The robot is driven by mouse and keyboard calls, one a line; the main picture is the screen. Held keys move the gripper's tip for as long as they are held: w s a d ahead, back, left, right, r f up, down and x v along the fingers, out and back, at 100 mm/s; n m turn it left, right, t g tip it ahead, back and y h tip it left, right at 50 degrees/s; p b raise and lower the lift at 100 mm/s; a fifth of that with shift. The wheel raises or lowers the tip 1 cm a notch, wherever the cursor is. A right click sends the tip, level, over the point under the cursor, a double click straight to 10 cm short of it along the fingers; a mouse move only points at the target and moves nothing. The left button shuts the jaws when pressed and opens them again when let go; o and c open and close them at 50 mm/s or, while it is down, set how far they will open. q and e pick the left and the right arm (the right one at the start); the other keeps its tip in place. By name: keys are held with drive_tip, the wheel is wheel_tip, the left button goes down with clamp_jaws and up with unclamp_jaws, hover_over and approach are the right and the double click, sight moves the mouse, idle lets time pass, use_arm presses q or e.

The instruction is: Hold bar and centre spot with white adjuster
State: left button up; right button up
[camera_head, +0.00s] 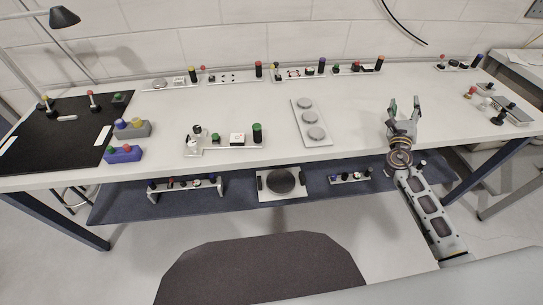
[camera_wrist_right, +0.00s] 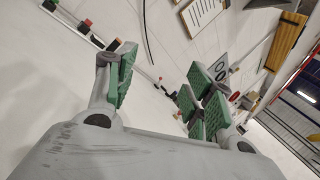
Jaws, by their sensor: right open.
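A light bar fixture (camera_head: 225,147) lies near the front middle of the white table. It carries a small white block (camera_head: 237,139), a green cylinder with a dark top (camera_head: 257,133) and a silver mount with a dark knob at its left end. I cannot tell whether the white block is the adjuster, and no light spot can be made out. My right gripper (camera_head: 404,106) is open, empty and raised over the right part of the table, well to the right of the bar. Its green-padded fingers stand apart in the right wrist view (camera_wrist_right: 162,92). My left gripper does not show.
A white plate with grey discs (camera_head: 301,104) lies between the bar and my right gripper. Several similar fixtures line the back edge. Coloured-knob boxes (camera_head: 124,154) and a black mat (camera_head: 60,140) are at left. Small parts (camera_head: 504,118) are at right. A shelf (camera_head: 240,205) is below.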

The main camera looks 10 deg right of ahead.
sight(258, 134)
drive_tip(key=a+r+t+y, duration=0.2)
drive_tip(key=a+y, duration=0.5)
drive_tip(key=a, duration=1.7)
drive_tip(key=s+a+f+y, duration=0.1)
drive_tip(key=a, duration=0.3)
drive_tip(key=s+a+f+y, duration=0.1)
drive_tip(key=s+a, duration=0.1)
drive_tip(key=a, duration=0.3)
drive_tip(key=s+a+f+g+y, duration=0.1)
drive_tip(key=a+f, duration=0.1)
drive_tip(key=a, duration=0.2)
drive_tip(key=shift+s+a+n+y, duration=0.2)
drive_tip(key=shift+n+y, duration=0.1)
drive_tip(key=shift+n, duration=0.1)
drive_tip(key=s+a+f, duration=0.1)
drive_tip(key=s+a, duration=0.1)
drive_tip(key=a, duration=0.2)
drive_tip(key=s+a+f+g+y, duration=0.1)
drive_tip(key=s+a, duration=0.1)
drive_tip(key=a, duration=0.2)
drive_tip(key=s+a+f+y, duration=0.1)
drive_tip(key=s+a, duration=0.1)
drive_tip(key=a, duration=0.2)
drive_tip(key=shift+s+f+g, duration=0.3)
drive_tip(key=shift+f, duration=0.05)
drive_tip(key=shift+w, duration=0.2)
